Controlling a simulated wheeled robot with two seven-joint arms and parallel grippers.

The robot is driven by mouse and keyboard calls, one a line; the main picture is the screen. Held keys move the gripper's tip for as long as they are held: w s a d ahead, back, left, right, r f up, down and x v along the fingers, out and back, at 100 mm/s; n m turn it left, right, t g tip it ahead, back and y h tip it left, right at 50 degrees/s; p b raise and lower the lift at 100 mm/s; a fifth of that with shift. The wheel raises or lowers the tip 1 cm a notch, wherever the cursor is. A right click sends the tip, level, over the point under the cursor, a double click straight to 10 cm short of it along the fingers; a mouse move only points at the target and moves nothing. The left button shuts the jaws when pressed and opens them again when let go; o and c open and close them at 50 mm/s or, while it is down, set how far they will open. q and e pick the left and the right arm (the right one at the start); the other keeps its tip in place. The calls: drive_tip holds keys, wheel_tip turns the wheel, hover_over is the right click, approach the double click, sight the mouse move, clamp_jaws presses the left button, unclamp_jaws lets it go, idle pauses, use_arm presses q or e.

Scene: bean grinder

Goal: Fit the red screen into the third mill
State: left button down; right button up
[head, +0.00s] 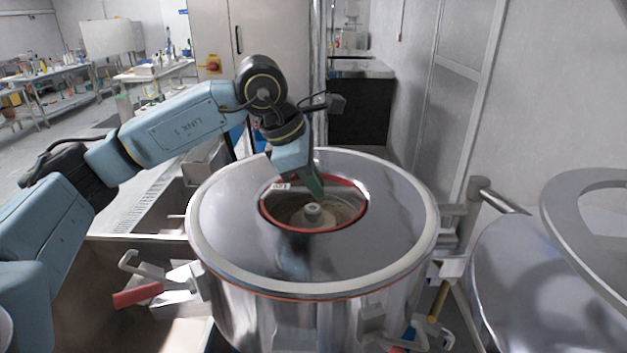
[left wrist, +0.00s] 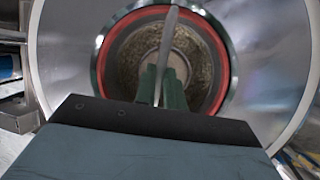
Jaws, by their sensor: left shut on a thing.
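The red screen (head: 364,211) shows as a red ring in the round opening of the steel mill (head: 412,230) before me. In the left wrist view the red ring (left wrist: 222,62) lies just inside the opening's bright rim, around a grainy-walled bowl. My left gripper (head: 317,192) reaches down into the opening from the back. Its green fingers (left wrist: 160,82) are shut on a thin grey bar (left wrist: 168,40) that crosses the ring's upper edge and looks like part of the screen. Whether the ring is fully seated cannot be told. My right gripper is not in view.
A hub (head: 313,208) stands in the middle of the opening. A second steel vessel (head: 520,285) with a grey ring-shaped part (head: 600,195) is at the right. A red-handled clamp (head: 138,295) juts out at the mill's left. A sink basin (head: 110,262) lies further left.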

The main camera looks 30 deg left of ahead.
use_arm(q)
drive_tip(key=shift+f, duration=0.25)
drive_tip(key=c, duration=1.5)
unclamp_jaws()
drive_tip(key=shift+s, duration=0.1)
drive_tip(key=shift+r, duration=0.1)
drive_tip(key=shift+r, duration=0.3)
drive_tip(key=v, duration=1.2)
drive_tip(key=shift+r, duration=0.2)
